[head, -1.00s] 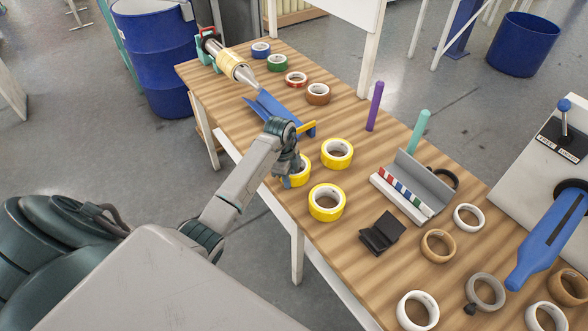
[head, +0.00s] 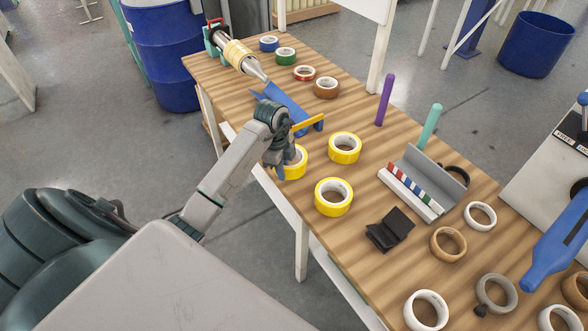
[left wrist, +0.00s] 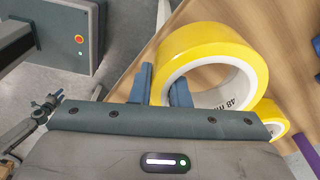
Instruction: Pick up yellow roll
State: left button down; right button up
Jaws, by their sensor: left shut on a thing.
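Three yellow rolls show in the head view: one at my left gripper (head: 281,170), a second yellow roll (head: 345,148) behind and to its right, and a third yellow roll (head: 333,197) in front. My left gripper is shut on the wall of the first yellow roll (head: 298,160), at the table's left edge. In the left wrist view the two fingers (left wrist: 165,88) straddle this roll's wall (left wrist: 192,42), one outside and one in the hole. The gripper partly hides the roll in the head view. Whether it touches the table is unclear.
The wooden table (head: 390,255) also bears a blue holder (head: 290,106), a grey tray (head: 428,172), a black stand (head: 390,229), and purple (head: 385,99) and teal posts (head: 429,127). Several other rolls lie at the front right and far left. A blue drum (head: 165,50) stands beyond the left edge.

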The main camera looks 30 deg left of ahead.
pick_arm(q)
jog(key=s+a+r+b, duration=0.1)
jog(key=s+a+b, duration=0.1)
jog(key=s, duration=0.9)
jog(key=shift+a, duration=0.7)
jog(key=shift+w+r, duration=0.1)
